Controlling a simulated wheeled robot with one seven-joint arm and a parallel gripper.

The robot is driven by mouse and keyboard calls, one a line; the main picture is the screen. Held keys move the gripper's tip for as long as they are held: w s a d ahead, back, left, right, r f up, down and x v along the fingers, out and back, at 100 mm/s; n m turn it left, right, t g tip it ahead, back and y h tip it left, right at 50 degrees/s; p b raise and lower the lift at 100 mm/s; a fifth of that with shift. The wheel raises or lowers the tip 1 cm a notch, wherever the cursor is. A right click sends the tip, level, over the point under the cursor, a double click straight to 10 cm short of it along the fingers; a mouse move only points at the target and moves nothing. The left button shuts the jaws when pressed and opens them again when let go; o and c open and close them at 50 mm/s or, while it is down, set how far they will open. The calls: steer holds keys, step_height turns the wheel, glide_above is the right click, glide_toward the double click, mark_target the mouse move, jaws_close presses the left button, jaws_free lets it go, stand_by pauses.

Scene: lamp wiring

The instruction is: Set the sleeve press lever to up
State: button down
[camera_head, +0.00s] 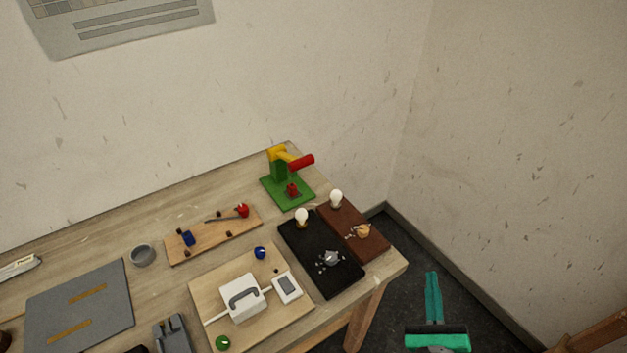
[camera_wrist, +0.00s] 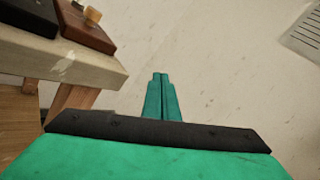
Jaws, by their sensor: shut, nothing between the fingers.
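The sleeve press stands at the far right corner of the workbench in the head view. It has a green base and post (camera_head: 275,187), a yellow arm on top, and a lever with a red handle (camera_head: 301,162). The lever sticks out to the right from the top, close to level and tilted slightly. My gripper (camera_head: 432,274) is teal with a dark band, shut and empty. It is beyond the bench's right edge, well apart from the press. In the wrist view my gripper's fingers (camera_wrist: 161,77) are together; the press is not in that view.
The workbench (camera_head: 230,183) holds a black tray (camera_head: 318,274) and a brown tray (camera_head: 372,246), each with a bulb, at its right end. A wooden board (camera_head: 215,237) lies left of the press. The bench corner (camera_wrist: 105,70) shows left of my gripper. Walls stand behind and right.

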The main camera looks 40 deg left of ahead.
mark_target(290, 164)
steer(key=a+r+g+y, duration=0.1)
steer(key=a, duration=0.2)
steer(key=w+a+r+y, duration=0.1)
steer(key=a+y, duration=0.1)
steer(key=a, duration=0.2)
steer(key=a+r+g+y, duration=0.1)
steer(key=a+y, duration=0.1)
steer(key=a, duration=0.1)
steer(key=shift+w+a+r+n+g, duration=0.25)
steer(key=shift+a+r+n+g, duration=0.05)
steer(key=shift+a+r+n, duration=0.1)
steer(key=s+a+r+g+y, duration=0.1)
steer(key=a+g+y, duration=0.1)
steer(key=a, duration=0.3)
steer(key=s+a+r+n+g+y, duration=0.1)
steer(key=a+g, duration=0.1)
steer(key=a, duration=0.3)
steer(key=s+a+r+n+g+y, duration=0.1)
steer(key=a+g+y, duration=0.1)
steer(key=a, duration=0.4)
steer(key=shift+s+r+g+y, duration=0.15)
steer(key=shift+r+g+y, duration=0.15)
steer(key=shift+g, duration=0.2)
steer(key=r+x, duration=0.2)
steer(key=x, duration=1)
steer(key=shift+d+r, duration=0.25)
steer(key=shift+r, duration=0.1)
steer(key=shift+a+r, duration=0.15)
steer(key=shift+r, duration=0.7)
